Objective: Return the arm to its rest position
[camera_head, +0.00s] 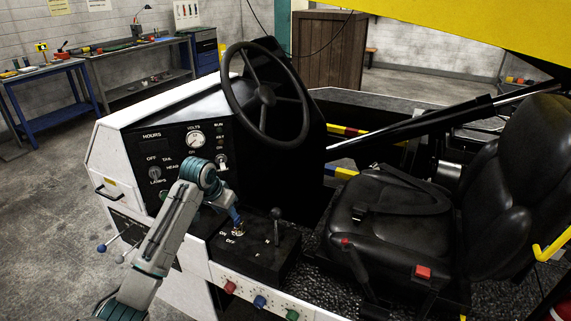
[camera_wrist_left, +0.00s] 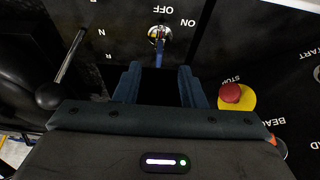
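My left arm (camera_head: 165,235) comes in from the lower left and bends over the front of the loader's console. Its gripper (camera_head: 234,213) points down at the key switch (camera_head: 239,231) on the black side panel. In the left wrist view the gripper (camera_wrist_left: 158,78) has its two blue fingers spread apart with nothing between them. The key switch (camera_wrist_left: 159,34), with a blue key, lies just beyond the fingertips, between the OFF and ON marks. I cannot tell how close the fingers are to the key. My right gripper is out of view.
A lever (camera_head: 276,226) stands right of the key switch; a red stop button (camera_wrist_left: 231,93) is right of the fingers. The steering wheel (camera_head: 266,94) is above, the black seat (camera_head: 395,225) to the right. Open floor (camera_head: 50,200) lies left. Workbenches stand behind.

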